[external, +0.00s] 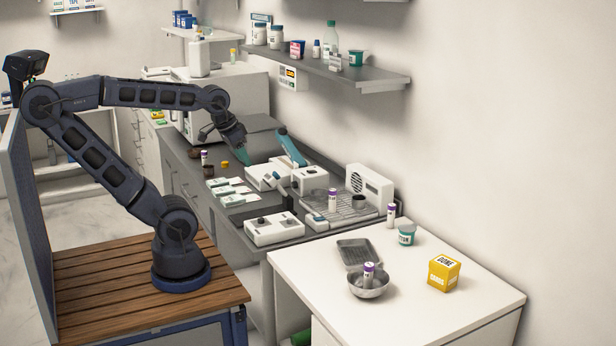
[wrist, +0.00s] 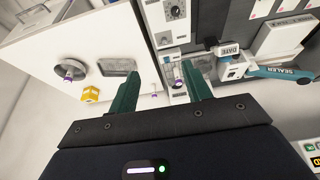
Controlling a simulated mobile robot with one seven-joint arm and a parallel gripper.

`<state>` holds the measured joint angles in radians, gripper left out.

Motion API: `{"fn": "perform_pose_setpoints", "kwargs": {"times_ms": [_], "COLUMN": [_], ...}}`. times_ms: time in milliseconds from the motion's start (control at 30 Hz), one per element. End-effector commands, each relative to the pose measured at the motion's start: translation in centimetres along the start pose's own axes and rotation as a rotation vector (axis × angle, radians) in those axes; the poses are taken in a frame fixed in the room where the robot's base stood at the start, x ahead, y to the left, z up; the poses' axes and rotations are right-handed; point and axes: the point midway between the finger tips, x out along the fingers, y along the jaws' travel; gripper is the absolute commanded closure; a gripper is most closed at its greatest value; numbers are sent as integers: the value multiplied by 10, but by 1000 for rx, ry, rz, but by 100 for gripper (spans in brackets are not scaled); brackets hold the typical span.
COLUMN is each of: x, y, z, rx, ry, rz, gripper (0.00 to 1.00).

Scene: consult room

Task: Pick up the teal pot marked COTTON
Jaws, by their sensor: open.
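A small teal pot with a white label (external: 406,233) stands upright on the white counter, near the wall. Another teal pot (external: 357,58) stands on the wall shelf. The lettering on both is too small to read here. I cannot make out either pot in the wrist view; my left finger covers part of the counter there. My gripper (external: 243,156) is above the grey bench, well to the left of the counter pot. In the wrist view my gripper (wrist: 160,72) has its dark green fingers apart, with nothing held between them.
On the counter are a yellow box (external: 444,273), a metal bowl (external: 368,287) with a purple-capped tube, a grey tray (external: 358,253) and another purple-capped tube (external: 391,215) beside the pot. White devices (external: 274,229) and a blue-armed sealer (external: 292,150) crowd the bench. The counter's right front is clear.

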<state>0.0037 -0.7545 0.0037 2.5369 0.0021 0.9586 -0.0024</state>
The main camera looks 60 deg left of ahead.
Motion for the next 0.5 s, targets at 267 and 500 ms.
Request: {"fn": "perform_pose_setpoints", "kwargs": {"times_ms": [267,500], "x": [0,0], "y": [0,1], "z": [0,-5], "rx": [0,6], "ry": [0,-3], "rz": [0,1], "gripper": [26,26]}}
